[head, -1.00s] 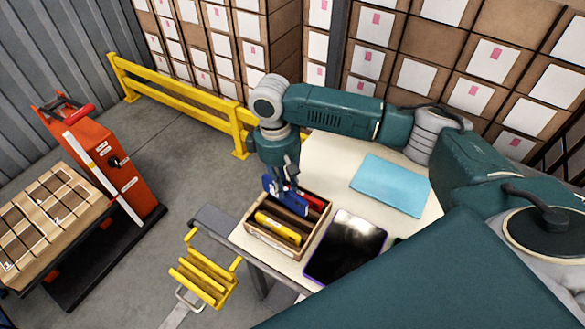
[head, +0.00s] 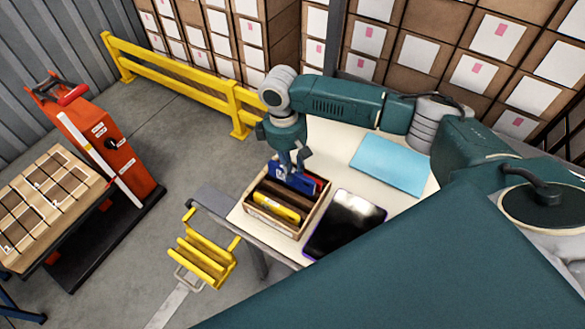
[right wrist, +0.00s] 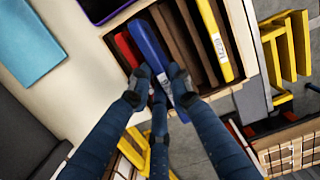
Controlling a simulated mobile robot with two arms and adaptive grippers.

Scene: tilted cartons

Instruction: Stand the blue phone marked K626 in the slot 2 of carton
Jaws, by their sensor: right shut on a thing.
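My right gripper (head: 293,170) is shut on the blue phone (head: 297,181) at the wooden box on the table. The right wrist view shows the gripper (right wrist: 162,84) at the near end of the blue phone (right wrist: 147,45), whose white label is partly covered. The phone lies between a red phone (right wrist: 128,48) and brown dividers; I cannot tell how deep it sits. The wooden box (head: 268,222) has brown slots and also holds a yellow phone (head: 277,207). A tilted carton-like top with dark-lined slots (head: 40,215) is on an orange lift at the left. My left gripper is not in view.
A dark tablet (head: 345,222) and a light blue folder (head: 390,165) lie on the table right of the box. A yellow step frame (head: 205,260) is on the floor left of the table. A yellow rail (head: 170,75) and stacked boxes stand behind.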

